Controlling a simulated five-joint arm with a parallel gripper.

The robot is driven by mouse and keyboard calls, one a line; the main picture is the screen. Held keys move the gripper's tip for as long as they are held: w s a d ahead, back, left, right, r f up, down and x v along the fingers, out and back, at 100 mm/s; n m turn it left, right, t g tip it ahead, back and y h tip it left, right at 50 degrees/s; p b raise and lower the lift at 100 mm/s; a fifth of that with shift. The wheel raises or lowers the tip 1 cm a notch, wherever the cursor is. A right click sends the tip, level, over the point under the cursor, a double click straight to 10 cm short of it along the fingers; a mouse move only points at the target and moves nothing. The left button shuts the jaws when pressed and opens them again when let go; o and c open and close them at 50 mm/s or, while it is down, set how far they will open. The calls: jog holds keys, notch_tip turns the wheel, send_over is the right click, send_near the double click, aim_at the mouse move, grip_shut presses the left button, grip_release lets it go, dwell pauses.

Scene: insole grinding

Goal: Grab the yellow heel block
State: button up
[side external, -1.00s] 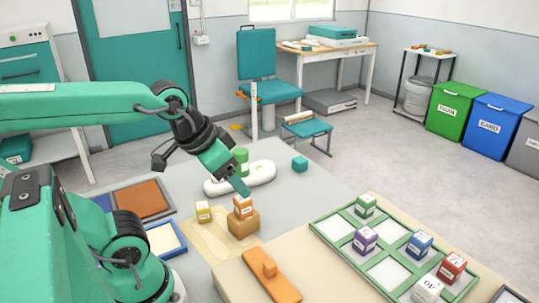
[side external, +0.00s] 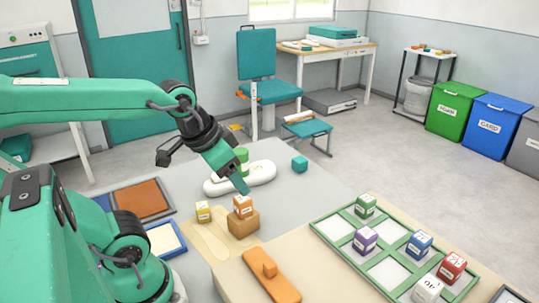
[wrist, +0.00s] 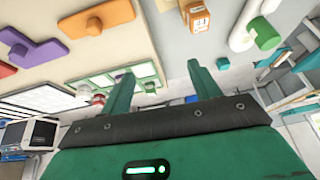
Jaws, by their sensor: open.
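The yellow heel block (side external: 203,211) is a small cube with a white label. It sits on the tan insole-shaped sheet (side external: 205,240) on the grey table, left of the orange block (side external: 243,206). The orange block stands on a brown box (side external: 243,223). My gripper (side external: 243,190) is above and behind the orange block, to the right of the yellow block and higher, apart from it. In the wrist view my gripper (wrist: 158,72) is open, with nothing between the fingers. The wrist view shows the orange block (wrist: 197,17) at the top; I do not see the yellow block there.
A white base with a green cylinder (side external: 241,160) stands behind the gripper. A teal cube (side external: 299,163) lies to the right. A green-framed tray (side external: 322,235) with several coloured blocks is at the front right. An orange piece (side external: 272,277) lies in front. Trays sit at left.

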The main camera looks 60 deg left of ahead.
jog(key=w+a+f+m+g, duration=0.1)
jog(key=w+a+f+g, duration=0.15)
jog(key=a+f, duration=0.55)
jog(key=m+g, duration=0.1)
jog(key=g, duration=0.2)
send_over(202, 205)
notch_tip(202, 205, down, 6)
jog(key=shift+s+f, duration=0.15)
jog(key=shift+f, duration=0.1)
jog(key=shift+f, duration=0.1)
jog(key=shift+f, duration=1.2)
jog(key=shift+f, duration=0.1)
jog(key=shift+f, duration=2.5)
